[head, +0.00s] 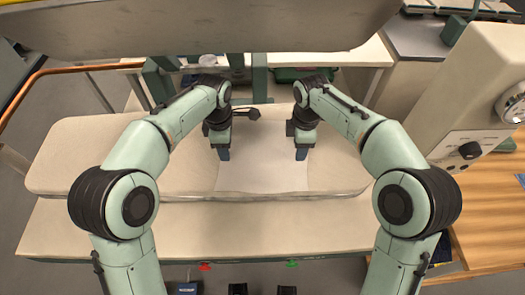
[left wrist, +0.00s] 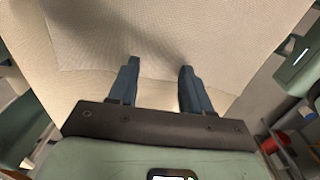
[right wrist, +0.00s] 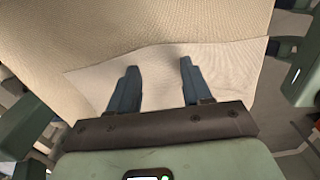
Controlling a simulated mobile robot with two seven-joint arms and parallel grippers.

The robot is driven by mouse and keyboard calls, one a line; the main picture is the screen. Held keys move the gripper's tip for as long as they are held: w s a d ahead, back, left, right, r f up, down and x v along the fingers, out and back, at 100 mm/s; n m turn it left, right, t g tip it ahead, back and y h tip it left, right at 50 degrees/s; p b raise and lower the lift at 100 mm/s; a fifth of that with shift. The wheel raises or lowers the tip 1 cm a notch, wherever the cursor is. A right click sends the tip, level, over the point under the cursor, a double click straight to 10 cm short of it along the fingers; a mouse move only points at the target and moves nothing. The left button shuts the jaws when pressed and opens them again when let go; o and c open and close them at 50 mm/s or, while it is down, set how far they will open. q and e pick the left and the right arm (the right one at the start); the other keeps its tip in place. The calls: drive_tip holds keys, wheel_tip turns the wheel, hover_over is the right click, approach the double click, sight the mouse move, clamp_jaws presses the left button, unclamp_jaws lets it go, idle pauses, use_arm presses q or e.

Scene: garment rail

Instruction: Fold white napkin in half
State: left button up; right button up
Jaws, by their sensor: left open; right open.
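The white napkin (head: 262,168) lies flat on the beige padded board, near its middle, reaching the front edge. In the right wrist view the napkin (right wrist: 228,68) is a pale sheet with one edge running across the pad; in the left wrist view the napkin (left wrist: 110,45) is hard to tell from the pad. My left gripper (head: 223,155) is open over the napkin's left side; its fingers show apart and empty in the left wrist view (left wrist: 157,65). My right gripper (head: 301,153) is open over the napkin's right side, its fingers apart and empty (right wrist: 158,65).
The padded board (head: 90,165) extends left and right of the napkin, with a table ledge (head: 240,232) in front. A large pale upper body (head: 200,25) overhangs the back. A cream machine with a dial (head: 470,95) and a wooden table (head: 495,205) stand at the right.

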use_arm(q)
drive_tip(key=shift+f, duration=0.2)
drive_tip(key=shift+c, duration=0.3)
use_arm(e)
drive_tip(key=shift+f, duration=0.2)
drive_tip(key=shift+c, duration=0.3)
use_arm(q)
drive_tip(key=shift+s, duration=0.1)
drive_tip(key=c, duration=0.5)
use_arm(e)
drive_tip(key=shift+s, duration=0.1)
drive_tip(key=c, duration=0.5)
use_arm(q)
clamp_jaws()
use_arm(e)
clamp_jaws()
drive_tip(key=shift+r, duration=0.1)
